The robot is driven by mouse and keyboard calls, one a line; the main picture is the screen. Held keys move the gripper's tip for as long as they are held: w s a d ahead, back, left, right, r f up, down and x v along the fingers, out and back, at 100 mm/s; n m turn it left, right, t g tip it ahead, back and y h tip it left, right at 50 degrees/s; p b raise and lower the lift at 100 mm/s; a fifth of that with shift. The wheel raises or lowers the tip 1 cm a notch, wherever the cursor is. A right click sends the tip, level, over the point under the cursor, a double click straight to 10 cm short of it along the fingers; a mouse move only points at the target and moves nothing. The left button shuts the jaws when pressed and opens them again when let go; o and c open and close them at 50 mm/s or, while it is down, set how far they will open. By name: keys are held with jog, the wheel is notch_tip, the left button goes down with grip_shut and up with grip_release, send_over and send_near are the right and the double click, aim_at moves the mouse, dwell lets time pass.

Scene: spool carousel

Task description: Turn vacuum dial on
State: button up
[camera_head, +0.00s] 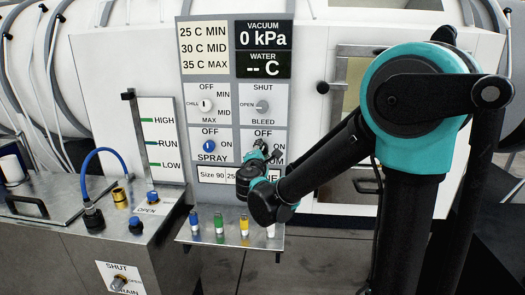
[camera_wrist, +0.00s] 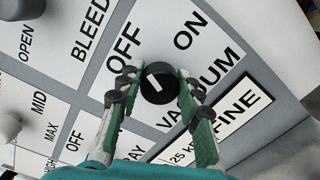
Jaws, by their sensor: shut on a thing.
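The vacuum dial (camera_wrist: 158,88) is a round black knob with a white mark, on a light panel between the words OFF, ON and VACUUM. Its white mark points roughly toward OFF in the wrist view. My gripper (camera_wrist: 158,78) has one finger on each side of the knob and is shut on it. In the head view my gripper (camera_head: 262,154) is at the lower right square of the panel and hides most of the dial and part of its label. The vacuum readout (camera_head: 263,38) shows 0 kPa.
A blue spray dial (camera_head: 208,146) is left of my gripper, and a bleed dial (camera_head: 262,106) is above it. A FINE label plate (camera_wrist: 235,120) lies close beside my gripper. A shelf (camera_head: 215,241) with several coloured plugs sticks out below. A steel tank (camera_head: 75,225) stands at left.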

jog(key=m, duration=0.7)
jog(key=shift+d+f, duration=0.1)
jog(key=m, duration=0.6)
jog(key=shift+y, duration=0.3)
dwell(0.3)
jog(key=o, duration=1.2)
jog(key=shift+c, duration=0.2)
jog(key=s, duration=1.2)
jog(key=shift+a+r, duration=0.2)
jog(key=shift+a, duration=0.05)
